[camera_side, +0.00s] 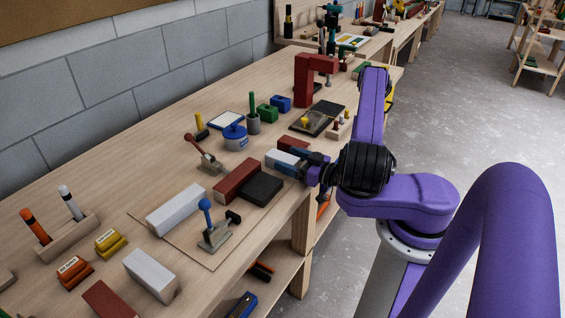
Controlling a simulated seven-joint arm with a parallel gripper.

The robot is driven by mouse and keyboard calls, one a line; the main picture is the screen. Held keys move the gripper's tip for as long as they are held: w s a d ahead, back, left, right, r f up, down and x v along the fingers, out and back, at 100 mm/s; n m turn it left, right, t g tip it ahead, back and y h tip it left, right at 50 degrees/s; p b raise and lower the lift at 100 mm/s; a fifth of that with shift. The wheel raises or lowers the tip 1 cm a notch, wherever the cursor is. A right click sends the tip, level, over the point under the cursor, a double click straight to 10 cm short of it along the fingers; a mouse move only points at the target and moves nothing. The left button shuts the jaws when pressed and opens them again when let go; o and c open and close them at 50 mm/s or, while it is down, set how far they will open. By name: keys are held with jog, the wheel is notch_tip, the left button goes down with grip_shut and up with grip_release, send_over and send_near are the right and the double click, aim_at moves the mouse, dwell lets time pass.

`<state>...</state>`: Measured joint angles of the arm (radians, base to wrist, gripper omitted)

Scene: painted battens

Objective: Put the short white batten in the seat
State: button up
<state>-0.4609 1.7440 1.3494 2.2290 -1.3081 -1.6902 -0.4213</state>
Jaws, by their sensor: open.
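A short white batten (281,160) lies at the right end of the work area, near the bench's front edge. My gripper (308,168) is open at the batten's right end. Its dark fingers partly cover that end, and I cannot tell whether they touch it. A longer white batten (174,211) lies on a thin board, with a red batten (236,182) to its right and a black block (262,188) against the red one. Another white block (150,274) lies at the front left. I cannot make out clearly which part is the seat.
A blue-handled clamp (212,232) stands in front of the long white batten, a red-handled clamp (203,154) behind. A red block (293,146) lies just behind the short batten. A blue pot (235,137) and a red arch (314,77) stand farther back.

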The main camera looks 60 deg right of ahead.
jog(key=shift+w, duration=0.3)
jog(key=c, duration=1.2)
jog(key=shift+r, duration=0.2)
